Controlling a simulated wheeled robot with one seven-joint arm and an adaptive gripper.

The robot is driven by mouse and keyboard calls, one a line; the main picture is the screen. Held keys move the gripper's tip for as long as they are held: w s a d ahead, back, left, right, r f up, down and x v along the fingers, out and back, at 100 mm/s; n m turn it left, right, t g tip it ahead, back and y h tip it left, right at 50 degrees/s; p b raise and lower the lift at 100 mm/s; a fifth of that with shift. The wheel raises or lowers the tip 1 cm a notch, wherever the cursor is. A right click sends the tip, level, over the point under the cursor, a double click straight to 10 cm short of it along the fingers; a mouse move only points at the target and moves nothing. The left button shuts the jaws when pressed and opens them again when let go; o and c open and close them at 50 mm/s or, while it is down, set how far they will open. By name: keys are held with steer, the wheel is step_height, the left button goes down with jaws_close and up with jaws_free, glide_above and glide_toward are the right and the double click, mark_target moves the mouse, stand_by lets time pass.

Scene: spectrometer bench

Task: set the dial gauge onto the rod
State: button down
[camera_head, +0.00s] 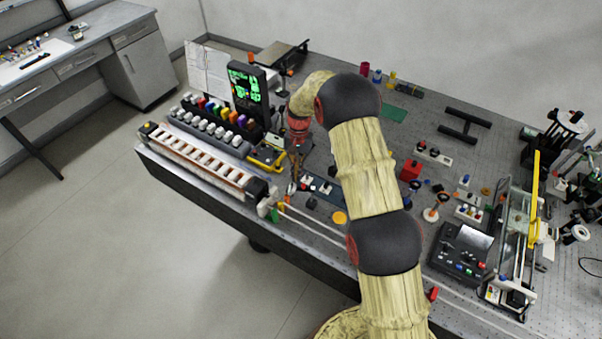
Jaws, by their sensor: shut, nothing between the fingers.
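My gripper (294,178) points down over the near part of the bench, just right of the yellow-framed device. It is shut, and I see nothing held in it. Small parts lie close around its tips, too small to tell apart. I cannot pick out the dial gauge or the rod with certainty. A flat yellow disc (340,217) lies near the front edge. My arm hides part of the bench middle.
The perforated bench top (464,95) is crowded. A long white rack (198,160) and a row of coloured blocks (222,111) stand at left, with a black green-lit display (247,86) behind. A black control box (463,250) and glass-panelled frame (515,235) stand at right.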

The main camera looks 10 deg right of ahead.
mark_target(291, 191)
steer(key=s+a+n, duration=0.1)
steer(key=n, duration=0.1)
steer(key=s+a+n+h, duration=0.1)
steer(key=n, duration=0.1)
steer(key=s+a+n+b, duration=0.1)
steer(key=n, duration=0.1)
steer(key=shift+s+n, duration=0.15)
steer(key=shift+n, duration=0.15)
steer(key=s+n, duration=0.1)
steer(key=s+n+h, duration=0.1)
steer(key=n, duration=0.1)
steer(key=shift+a, duration=0.3)
steer(key=shift+s+n+h, duration=0.3)
steer(key=shift+s+n, duration=0.55)
steer(key=shift+n, duration=0.55)
steer(key=shift+s, duration=0.1)
steer(key=v, duration=1.2)
steer(key=shift+s, duration=0.1)
